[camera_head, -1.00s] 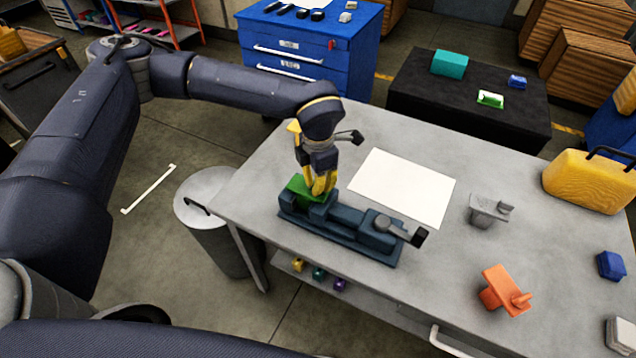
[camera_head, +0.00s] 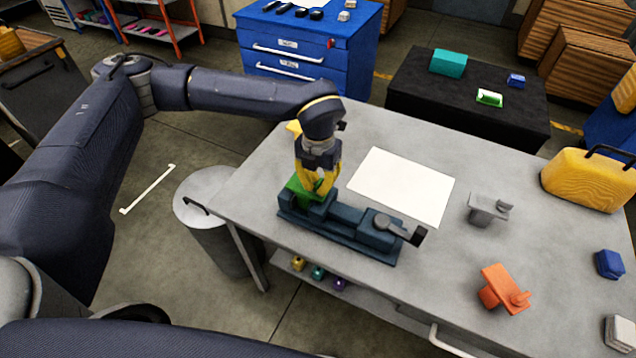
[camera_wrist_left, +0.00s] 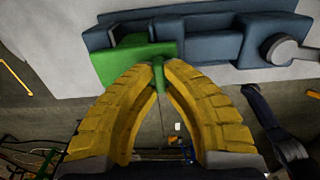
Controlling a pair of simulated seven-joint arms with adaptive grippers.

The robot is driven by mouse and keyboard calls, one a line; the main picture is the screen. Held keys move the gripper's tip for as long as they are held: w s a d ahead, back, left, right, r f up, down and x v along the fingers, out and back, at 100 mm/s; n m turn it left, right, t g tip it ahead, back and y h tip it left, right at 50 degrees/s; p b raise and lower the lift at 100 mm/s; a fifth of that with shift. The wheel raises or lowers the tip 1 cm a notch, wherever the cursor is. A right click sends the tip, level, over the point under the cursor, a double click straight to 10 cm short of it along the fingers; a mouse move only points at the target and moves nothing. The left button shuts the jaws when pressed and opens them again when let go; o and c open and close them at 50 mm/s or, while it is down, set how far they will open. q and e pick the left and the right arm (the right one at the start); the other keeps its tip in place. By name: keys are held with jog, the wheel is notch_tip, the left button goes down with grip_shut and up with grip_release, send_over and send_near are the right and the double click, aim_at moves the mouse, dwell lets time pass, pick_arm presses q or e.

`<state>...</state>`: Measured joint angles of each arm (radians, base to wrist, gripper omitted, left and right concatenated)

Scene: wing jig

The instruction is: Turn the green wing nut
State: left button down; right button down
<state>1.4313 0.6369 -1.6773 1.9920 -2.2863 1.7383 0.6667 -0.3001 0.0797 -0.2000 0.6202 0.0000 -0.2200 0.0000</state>
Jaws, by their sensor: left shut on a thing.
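The green wing nut (camera_head: 319,184) is at the left end of the dark blue jig (camera_head: 338,228), beside a green block (camera_head: 299,188). The jig lies on the grey workbench. My left gripper (camera_head: 318,190) comes down from above with its yellow fingers shut on the wing nut. In the left wrist view the fingertips (camera_wrist_left: 159,66) meet around a thin green part of the wing nut (camera_wrist_left: 158,76), with the green block (camera_wrist_left: 122,64) just behind. The fingers hide part of the nut. My right gripper is not in view.
A white sheet (camera_head: 402,186) lies behind the jig. A grey wing nut piece (camera_head: 487,208), an orange one (camera_head: 503,290), a yellow case (camera_head: 590,181) and a blue block (camera_head: 610,265) are to the right. A grey bin (camera_head: 212,230) stands left of the bench (camera_head: 440,285).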

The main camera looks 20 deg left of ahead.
aim_at(318, 183)
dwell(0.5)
pick_arm(q)
jog(key=c, duration=1.5)
grip_release()
notch_tip(318, 183, up, 12)
jog(key=shift+f, duration=0.1)
